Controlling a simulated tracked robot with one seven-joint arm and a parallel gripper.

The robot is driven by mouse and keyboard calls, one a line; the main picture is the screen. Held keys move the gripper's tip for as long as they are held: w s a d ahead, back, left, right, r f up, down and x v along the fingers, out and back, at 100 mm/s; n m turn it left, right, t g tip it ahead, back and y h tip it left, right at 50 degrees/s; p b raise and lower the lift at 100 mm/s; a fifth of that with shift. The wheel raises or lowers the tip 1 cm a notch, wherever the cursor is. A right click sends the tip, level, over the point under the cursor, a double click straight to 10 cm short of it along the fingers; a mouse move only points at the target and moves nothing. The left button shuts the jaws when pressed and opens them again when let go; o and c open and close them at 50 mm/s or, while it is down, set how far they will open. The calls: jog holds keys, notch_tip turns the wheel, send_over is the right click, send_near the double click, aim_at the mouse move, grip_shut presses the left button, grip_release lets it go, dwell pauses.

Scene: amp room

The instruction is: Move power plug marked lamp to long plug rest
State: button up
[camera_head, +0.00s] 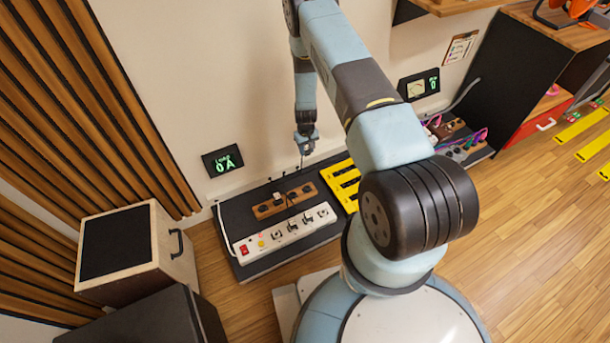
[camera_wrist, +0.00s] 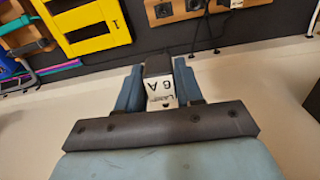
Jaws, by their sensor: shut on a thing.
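My gripper (camera_head: 306,142) is raised above the floor-level board near the wall. In the wrist view my gripper (camera_wrist: 160,88) is shut on a plug (camera_wrist: 161,92) with a black body and a white label. The label shows "6 A" and a smaller word, upside down, that looks like Lamp. A thin dark cable hangs below the gripper in the head view. A long wooden plug rest (camera_head: 264,210) lies on the dark board, below and left of the gripper, with a plug on it. A wooden piece with plugs (camera_wrist: 185,13) also shows at the top of the wrist view.
A white power strip (camera_head: 268,240) with a red switch and several plugs lies in front of the wooden rest. A yellow slotted rack (camera_head: 346,172) is to the right and also shows in the wrist view (camera_wrist: 97,42). A wall display (camera_head: 222,161) reads 0 A. A speaker cabinet (camera_head: 172,260) stands left.

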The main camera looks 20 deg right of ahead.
jog(key=s+f, duration=0.3)
jog(key=f, duration=1.1)
jog(key=shift+a+f, duration=0.15)
jog(key=shift+s+f, duration=0.1)
jog(key=shift+f, duration=0.05)
jog(key=shift+f, duration=3.95)
jog(key=o, duration=1.1)
jog(key=shift+o, duration=0.2)
